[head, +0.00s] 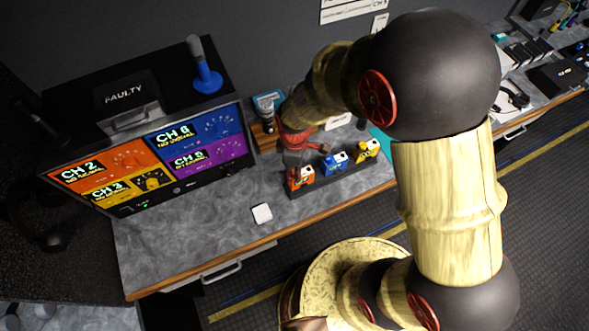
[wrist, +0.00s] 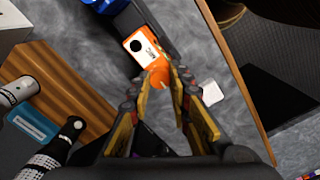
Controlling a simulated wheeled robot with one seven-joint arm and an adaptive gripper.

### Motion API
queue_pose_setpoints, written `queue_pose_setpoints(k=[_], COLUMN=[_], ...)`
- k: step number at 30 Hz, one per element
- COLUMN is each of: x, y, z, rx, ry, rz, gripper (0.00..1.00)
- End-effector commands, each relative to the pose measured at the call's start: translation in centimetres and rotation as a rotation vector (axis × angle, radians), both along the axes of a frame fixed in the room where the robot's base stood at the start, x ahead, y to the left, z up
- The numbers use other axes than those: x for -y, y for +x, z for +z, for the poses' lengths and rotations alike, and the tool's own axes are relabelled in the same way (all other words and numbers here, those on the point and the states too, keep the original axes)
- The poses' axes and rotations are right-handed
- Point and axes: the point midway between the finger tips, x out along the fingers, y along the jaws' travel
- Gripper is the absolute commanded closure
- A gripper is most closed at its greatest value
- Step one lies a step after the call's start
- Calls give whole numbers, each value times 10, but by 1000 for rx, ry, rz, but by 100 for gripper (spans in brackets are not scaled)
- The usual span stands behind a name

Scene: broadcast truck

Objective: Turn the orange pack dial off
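The orange pack (head: 300,178) stands at the left end of a dark rack on the grey counter. In the wrist view its white label face and orange body (wrist: 146,48) show just beyond my fingertips. An orange dial-like part (wrist: 158,74) at its near end lies between the fingertips. My gripper (wrist: 164,82) points at the pack, its two fingers close together with a narrow gap. I cannot tell whether they touch or grip the orange part. In the head view my gripper (head: 297,155) is above and behind the orange pack, partly hidden by my arm.
A blue pack (head: 334,162) and a yellow pack (head: 368,150) stand to the right in the same rack. A white block (head: 262,213) lies in front. A monitor (head: 160,160) stands left. A wooden holder (wrist: 65,90) with microphones is close beside my gripper.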

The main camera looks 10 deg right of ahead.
Motion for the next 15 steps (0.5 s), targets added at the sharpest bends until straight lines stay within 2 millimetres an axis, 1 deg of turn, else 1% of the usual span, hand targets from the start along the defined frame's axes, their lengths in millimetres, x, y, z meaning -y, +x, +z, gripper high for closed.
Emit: queue_pose_setpoints(k=[1, 9, 15], x=[0, 0, 0], y=[0, 0, 0], z=[0, 0, 0], rx=[0, 0, 0], ry=[0, 0, 0], rz=[0, -1, -1], gripper=[77, 62, 62])
